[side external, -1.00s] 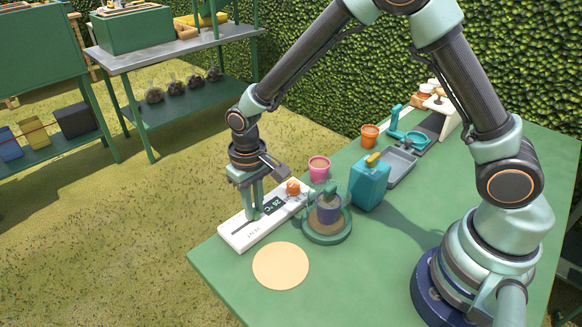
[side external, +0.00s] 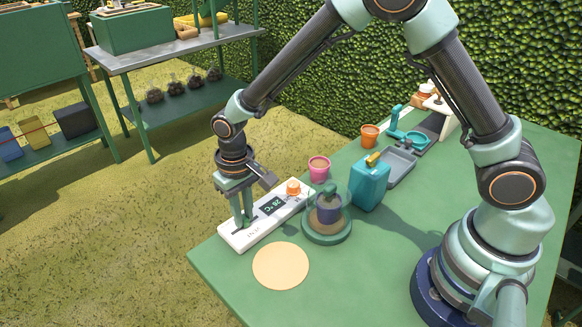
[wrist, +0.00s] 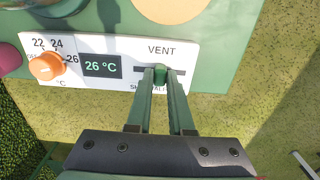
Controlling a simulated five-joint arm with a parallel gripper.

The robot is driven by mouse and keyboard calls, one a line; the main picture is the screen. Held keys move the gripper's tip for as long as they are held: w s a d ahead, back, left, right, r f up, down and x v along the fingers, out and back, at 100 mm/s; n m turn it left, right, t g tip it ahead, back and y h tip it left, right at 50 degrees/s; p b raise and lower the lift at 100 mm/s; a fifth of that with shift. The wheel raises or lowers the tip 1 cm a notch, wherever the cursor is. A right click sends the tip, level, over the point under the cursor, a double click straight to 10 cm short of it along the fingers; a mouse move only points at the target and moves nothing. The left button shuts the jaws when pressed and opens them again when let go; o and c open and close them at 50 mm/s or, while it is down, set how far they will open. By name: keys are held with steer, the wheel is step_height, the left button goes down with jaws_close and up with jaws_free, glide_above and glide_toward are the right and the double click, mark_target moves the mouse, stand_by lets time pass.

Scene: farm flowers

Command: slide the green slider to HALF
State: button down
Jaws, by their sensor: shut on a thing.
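The white control panel (side external: 225,241) lies near the table's left edge; it also shows in the wrist view (wrist: 205,50). In the wrist view the green slider (wrist: 160,73) sits near the middle of the dark slot under the word VENT. My gripper (wrist: 161,76) is shut on the slider, one green finger on each side. Position labels below the slot are partly hidden by the fingers; letters like "SH" and "ALF" show. In the side view my gripper (side external: 243,222) reaches down to the panel and hides the slider.
The panel has an orange knob (wrist: 46,66) and a 26 °C display (wrist: 101,66). A glass-covered pot on a green base (side external: 327,234), a pink pot (side external: 319,168) and a teal can (side external: 369,187) stand nearby. A tan disc (side external: 281,266) lies in front.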

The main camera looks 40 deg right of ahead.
mark_target(244, 217)
steer(key=c, duration=0.8)
jaws_free()
steer(key=shift+r, duration=0.1)
step_height(244, 217, up, 12)
